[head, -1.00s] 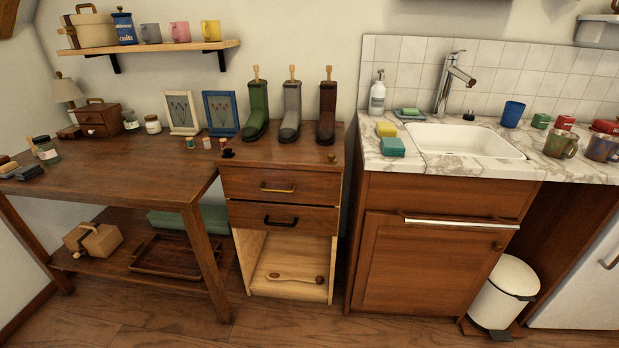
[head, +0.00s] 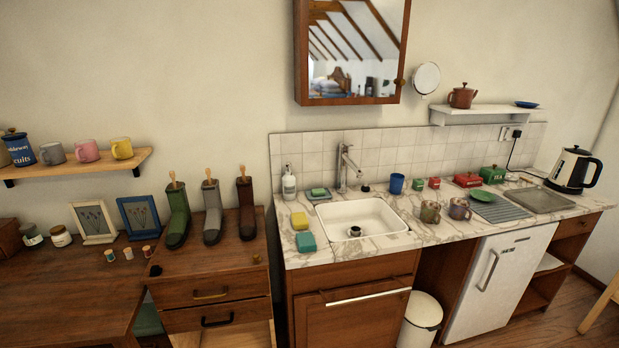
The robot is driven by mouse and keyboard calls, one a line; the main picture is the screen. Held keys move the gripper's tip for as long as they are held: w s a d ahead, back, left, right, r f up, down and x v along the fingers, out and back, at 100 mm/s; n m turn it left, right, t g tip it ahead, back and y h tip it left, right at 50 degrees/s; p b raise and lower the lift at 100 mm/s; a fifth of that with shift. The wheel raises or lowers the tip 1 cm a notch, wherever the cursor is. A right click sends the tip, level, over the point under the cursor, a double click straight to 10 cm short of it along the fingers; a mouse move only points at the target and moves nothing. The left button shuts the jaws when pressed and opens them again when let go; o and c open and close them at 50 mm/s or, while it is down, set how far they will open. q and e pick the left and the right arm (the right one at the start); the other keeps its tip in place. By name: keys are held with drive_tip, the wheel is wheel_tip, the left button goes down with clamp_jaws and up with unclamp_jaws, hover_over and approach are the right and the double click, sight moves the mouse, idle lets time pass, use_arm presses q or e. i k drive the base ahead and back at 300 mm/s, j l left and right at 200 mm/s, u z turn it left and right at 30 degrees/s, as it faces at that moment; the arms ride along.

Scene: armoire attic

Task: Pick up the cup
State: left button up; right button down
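Several cups are in the head view, and I cannot tell which one is meant. A blue cup (head: 397,183) without a visible handle stands on the marble counter behind the sink's right side. Two mottled mugs, one greenish brown (head: 430,212) and one brown and blue-grey (head: 459,209), stand near the counter's front edge right of the sink. A grey mug (head: 53,154), a pink mug (head: 87,151) and a yellow mug (head: 122,148) stand on the wooden wall shelf at left. Neither of my grippers is in view.
A white sink (head: 362,218) is set into the marble counter (head: 300,258), with a tap (head: 346,168) behind it. A kettle (head: 573,170) stands at far right. Boots (head: 212,212) stand on the drawer cabinet. A pedal bin (head: 421,318) is below the counter.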

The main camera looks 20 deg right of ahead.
sight(432, 215)
drive_tip(key=z, duration=1.4)
